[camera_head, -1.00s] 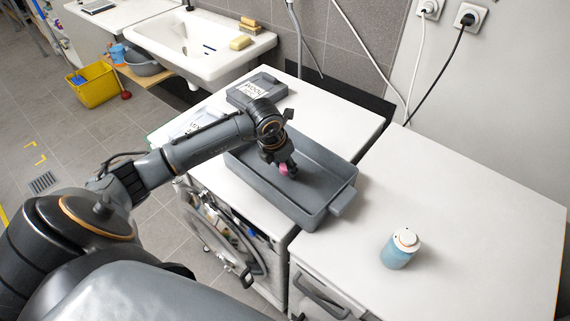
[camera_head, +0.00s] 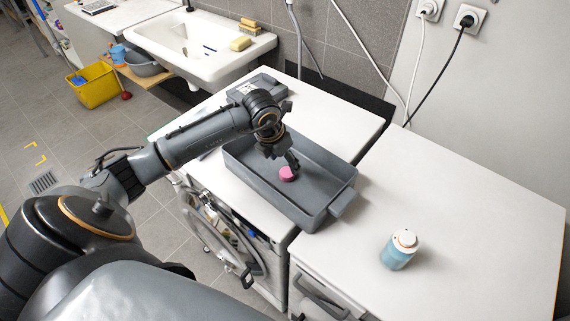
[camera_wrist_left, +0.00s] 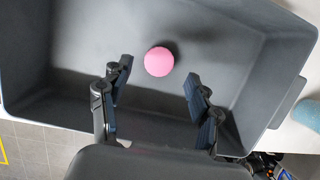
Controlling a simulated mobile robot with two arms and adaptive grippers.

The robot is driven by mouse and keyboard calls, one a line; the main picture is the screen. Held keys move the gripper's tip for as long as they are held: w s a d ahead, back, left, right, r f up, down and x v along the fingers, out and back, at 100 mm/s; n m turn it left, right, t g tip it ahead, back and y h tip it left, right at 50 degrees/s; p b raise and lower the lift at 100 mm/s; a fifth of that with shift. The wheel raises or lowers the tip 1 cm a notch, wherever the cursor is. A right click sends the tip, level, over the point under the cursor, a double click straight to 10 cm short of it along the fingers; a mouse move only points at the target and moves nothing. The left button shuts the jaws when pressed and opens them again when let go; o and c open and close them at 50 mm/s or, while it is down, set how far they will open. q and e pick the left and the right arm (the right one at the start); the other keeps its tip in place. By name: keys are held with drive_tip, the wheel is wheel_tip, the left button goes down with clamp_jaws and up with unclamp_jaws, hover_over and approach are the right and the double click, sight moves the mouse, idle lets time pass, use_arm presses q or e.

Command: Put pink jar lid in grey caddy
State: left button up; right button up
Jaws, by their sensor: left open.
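The pink jar lid (camera_head: 287,173) lies in the grey caddy (camera_head: 336,181), an open grey tub on the white worktop. In the left wrist view the pink lid (camera_wrist_left: 159,61) sits on the caddy floor, just beyond and between the spread fingers. My left gripper (camera_head: 288,164) is over the caddy, beside the lid. In the left wrist view the gripper (camera_wrist_left: 155,92) is open, with its fingers wide apart and empty. The lid touches neither finger there. My right gripper is not in view.
A blue bottle with a white cap (camera_head: 398,250) stands on the right worktop (camera_head: 470,215), which is otherwise clear. A grey lidded box (camera_head: 262,81) is behind the arm. A white sink (camera_head: 190,55) with sponges is at the back left. A front-loading washer (camera_head: 225,235) is below.

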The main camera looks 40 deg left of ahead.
use_arm(q)
drive_tip(key=b+v, duration=0.1)
drive_tip(key=v, duration=0.8)
drive_tip(key=shift+s+r, duration=0.25)
drive_tip(key=shift+r, duration=0.1)
